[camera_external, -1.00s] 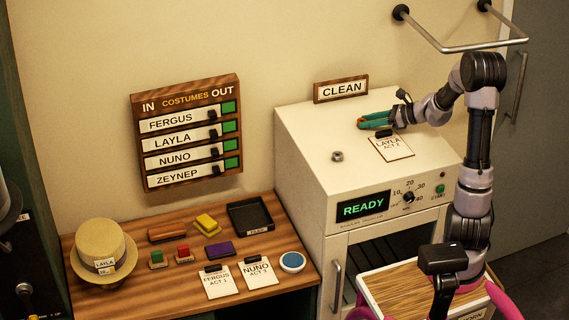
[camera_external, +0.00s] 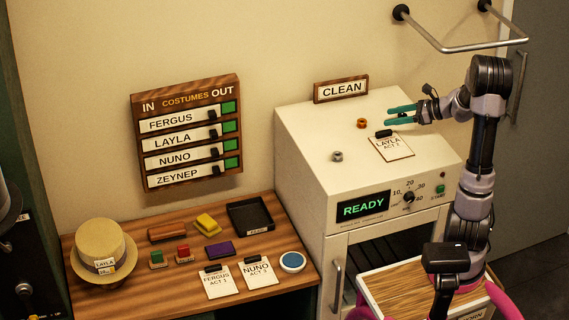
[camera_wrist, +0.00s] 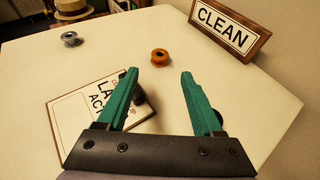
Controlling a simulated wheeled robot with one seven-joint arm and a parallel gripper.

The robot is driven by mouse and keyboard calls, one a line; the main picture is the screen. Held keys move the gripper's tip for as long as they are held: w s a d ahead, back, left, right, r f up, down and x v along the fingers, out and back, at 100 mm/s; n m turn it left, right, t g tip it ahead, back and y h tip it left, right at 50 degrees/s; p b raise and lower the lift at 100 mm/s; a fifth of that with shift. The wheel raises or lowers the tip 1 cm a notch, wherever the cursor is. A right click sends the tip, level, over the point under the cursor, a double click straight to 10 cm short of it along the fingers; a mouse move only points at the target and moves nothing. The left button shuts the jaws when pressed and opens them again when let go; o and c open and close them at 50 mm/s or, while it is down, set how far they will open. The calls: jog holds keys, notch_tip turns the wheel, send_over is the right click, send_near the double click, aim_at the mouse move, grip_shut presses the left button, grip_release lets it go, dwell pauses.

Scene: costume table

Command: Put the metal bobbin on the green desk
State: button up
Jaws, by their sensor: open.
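The metal bobbin (camera_external: 337,157) is a small grey spool standing on the white top of the cleaning machine (camera_external: 310,130). It also shows at the upper left of the wrist view (camera_wrist: 70,39). An orange-brown bobbin (camera_external: 362,123) stands farther back on the same top; in the wrist view it (camera_wrist: 160,56) lies beyond the gap between my fingertips. My gripper (camera_external: 390,115), with green fingers, is open and empty above the machine's right part, to the right of both bobbins. The fingers also show in the wrist view (camera_wrist: 159,73). I cannot make out a green desk.
A Layla card (camera_external: 391,147) with a black clip lies under and before my gripper. A CLEAN sign (camera_external: 341,88) stands at the machine's back edge. The wooden table (camera_external: 190,279) at left holds a hat (camera_external: 101,245), cards, coloured blocks and a black tray (camera_external: 250,214).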

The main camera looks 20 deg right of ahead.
jog(key=v, duration=0.3)
jog(key=shift+s, duration=0.1)
jog(key=s+a+n, duration=0.1)
jog(key=s+a+n+g, duration=0.1)
jog(key=s+a+n, duration=0.1)
jog(key=s+a+r+n+g+h, duration=0.1)
jog(key=s+n, duration=0.1)
jog(key=shift+s+a, duration=0.15)
jog(key=shift+a, duration=0.2)
jog(key=s+n+h, duration=0.1)
jog(key=s+n, duration=0.1)
jog(key=s+a+n+g+h, duration=0.1)
jog(key=s+n, duration=0.1)
jog(key=s+a+n+h, duration=0.1)
jog(key=s, duration=0.1)
jog(key=shift+s+a+r+n+g, duration=0.1)
jog(key=shift+a+r+n+g, duration=0.05)
jog(key=shift+r+n+g, duration=0.2)
jog(key=s+d+r+n+t+h, duration=0.2)
jog(key=s+r+n+h, duration=0.1)
jog(key=s+n, duration=0.4)
jog(key=n+h, duration=0.1)
jog(key=n, duration=0.2)
jog(key=shift+s+r+t, duration=0.35)
jog(key=shift+o, duration=0.5)
jog(key=shift+s+d+r+n+h, duration=0.15)
jog(key=shift+d+r+n+h, duration=0.1)
jog(key=shift+h, duration=0.15)
jog(key=shift+f, duration=0.1)
jog(key=shift+a, duration=0.1)
